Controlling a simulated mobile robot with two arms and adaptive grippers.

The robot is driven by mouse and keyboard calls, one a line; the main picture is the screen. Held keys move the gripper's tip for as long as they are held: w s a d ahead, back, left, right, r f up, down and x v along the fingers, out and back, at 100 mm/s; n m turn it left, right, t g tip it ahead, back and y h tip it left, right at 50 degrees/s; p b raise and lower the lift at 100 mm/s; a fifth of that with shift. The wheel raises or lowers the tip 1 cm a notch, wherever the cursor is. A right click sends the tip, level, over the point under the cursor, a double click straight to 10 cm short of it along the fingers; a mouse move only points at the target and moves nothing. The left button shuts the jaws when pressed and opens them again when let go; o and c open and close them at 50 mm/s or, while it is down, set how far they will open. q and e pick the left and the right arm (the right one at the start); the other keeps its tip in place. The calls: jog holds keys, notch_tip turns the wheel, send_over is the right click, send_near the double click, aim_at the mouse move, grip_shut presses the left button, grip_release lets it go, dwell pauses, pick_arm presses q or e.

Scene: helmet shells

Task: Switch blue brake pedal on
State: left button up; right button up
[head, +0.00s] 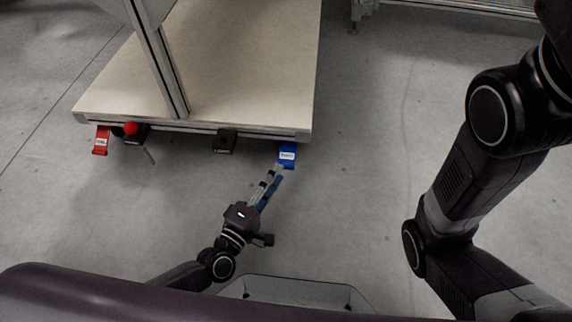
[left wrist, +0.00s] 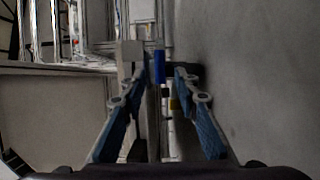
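The blue brake pedal (head: 287,156) hangs from the front edge of the cart, near its right corner. It shows small and upright in the left wrist view (left wrist: 159,67), seen between my fingertips. My left gripper (head: 277,172) reaches up from below, with its fingertips just short of the pedal or at it; I cannot tell whether they touch. In the left wrist view my left gripper (left wrist: 157,78) has its fingers apart with a gap between the tips, and it grips nothing. My right gripper is out of view.
The cart has a pale platform (head: 240,60) and an upright metal post (head: 158,58). A red pedal (head: 101,141), a red knob (head: 130,128) and a black bracket (head: 224,142) sit along its front edge.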

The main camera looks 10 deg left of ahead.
aim_at(285, 162)
pick_arm(q)
jog(key=b+x, duration=0.1)
jog(key=x, duration=0.3)
jog(key=shift+w+d+f+b, duration=0.1)
jog(key=shift+w+b, duration=0.05)
jog(key=shift+b, duration=0.2)
jog(key=shift+w+d, duration=0.25)
jog(key=shift+w, duration=0.4)
grip_shut()
